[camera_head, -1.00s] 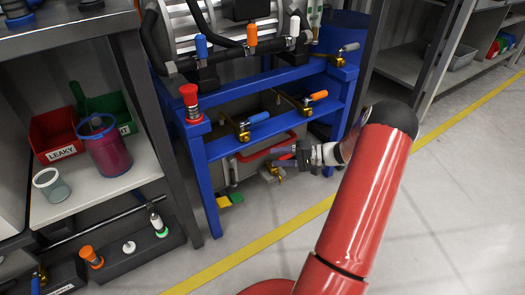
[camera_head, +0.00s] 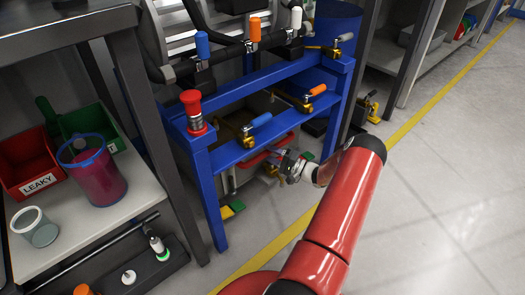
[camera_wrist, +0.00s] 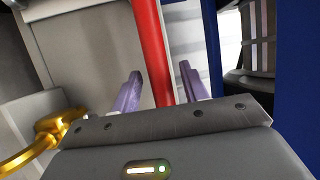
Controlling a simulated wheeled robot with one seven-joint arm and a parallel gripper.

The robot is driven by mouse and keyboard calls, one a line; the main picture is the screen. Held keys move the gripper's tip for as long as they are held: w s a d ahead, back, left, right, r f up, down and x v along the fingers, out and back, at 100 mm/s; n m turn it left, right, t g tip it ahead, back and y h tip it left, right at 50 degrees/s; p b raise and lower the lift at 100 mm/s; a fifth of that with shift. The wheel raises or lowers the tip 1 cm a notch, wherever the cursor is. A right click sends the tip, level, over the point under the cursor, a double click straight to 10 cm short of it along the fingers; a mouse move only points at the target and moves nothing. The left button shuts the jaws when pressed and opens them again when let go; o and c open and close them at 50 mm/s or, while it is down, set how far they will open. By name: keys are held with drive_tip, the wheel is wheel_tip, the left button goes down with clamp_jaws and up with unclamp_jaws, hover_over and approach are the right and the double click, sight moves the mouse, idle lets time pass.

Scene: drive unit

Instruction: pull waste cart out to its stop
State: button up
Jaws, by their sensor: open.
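The waste cart is a grey bin (camera_head: 262,106) under the blue frame, with a red handle bar (camera_head: 253,160) across its front. My gripper (camera_head: 282,160) is at the handle's right part, below the frame's lower rail. In the wrist view, the red bar (camera_wrist: 152,40) runs between the two purple fingers (camera_wrist: 160,88), which stand apart on either side of it. The grey cart front (camera_wrist: 85,45) lies behind. How deep the bar sits between the fingers is hard to tell.
The blue frame (camera_head: 210,195) has a post on the left and clamps with orange and blue handles. A gold clamp (camera_wrist: 50,130) is close to my gripper's left. A shelf with bins (camera_head: 150,195) stands left. The floor (camera_head: 440,180) at right is clear.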

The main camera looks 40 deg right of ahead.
drive_tip(key=shift+x, duration=1.3)
clamp_jaws()
